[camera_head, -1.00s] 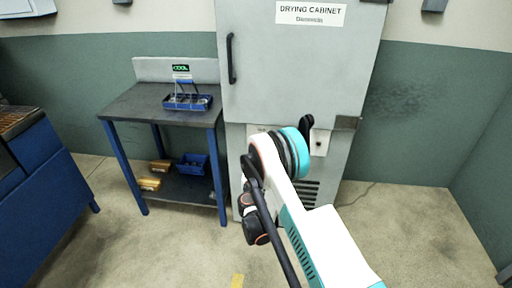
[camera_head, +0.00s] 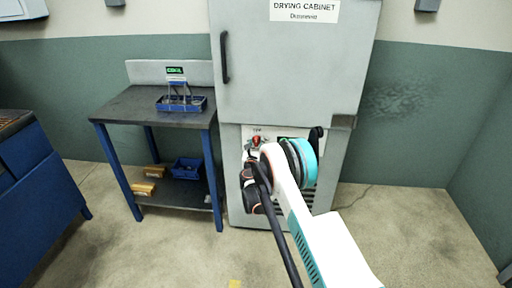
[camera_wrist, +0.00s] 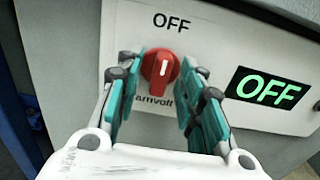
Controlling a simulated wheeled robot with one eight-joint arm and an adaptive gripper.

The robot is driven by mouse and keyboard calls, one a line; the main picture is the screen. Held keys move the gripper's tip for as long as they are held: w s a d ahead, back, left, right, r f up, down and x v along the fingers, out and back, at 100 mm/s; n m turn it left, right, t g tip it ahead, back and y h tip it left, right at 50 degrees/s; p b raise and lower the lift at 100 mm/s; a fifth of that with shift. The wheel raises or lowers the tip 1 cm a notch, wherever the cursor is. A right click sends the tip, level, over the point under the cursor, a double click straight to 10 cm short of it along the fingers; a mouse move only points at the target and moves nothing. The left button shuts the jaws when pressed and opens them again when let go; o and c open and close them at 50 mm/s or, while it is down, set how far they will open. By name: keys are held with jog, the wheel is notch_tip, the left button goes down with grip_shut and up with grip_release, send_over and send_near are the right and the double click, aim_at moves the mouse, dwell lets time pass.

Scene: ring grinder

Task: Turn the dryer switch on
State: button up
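The dryer switch is a red rotary knob (camera_wrist: 160,70) on a white panel (camera_wrist: 222,56) of the drying cabinet (camera_head: 290,75). The panel reads OFF above the knob, and a green display (camera_wrist: 268,91) beside it also reads OFF. In the wrist view my gripper (camera_wrist: 162,82) is open, its teal fingers on either side of the knob. I cannot tell whether they touch it. In the head view the red knob (camera_head: 256,141) shows just above my wrist, and my arm hides part of the lower panel.
A work table (camera_head: 120,104) with a blue tray (camera_head: 182,106) stands left of the cabinet. Its lower shelf holds a blue bin and small yellowish boxes. A blue bench (camera_head: 40,165) is at far left. The floor at right is clear apart from a cable.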

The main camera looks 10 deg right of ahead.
jog(key=shift+w+d, duration=0.1)
jog(key=shift+w, duration=0.1)
grip_shut()
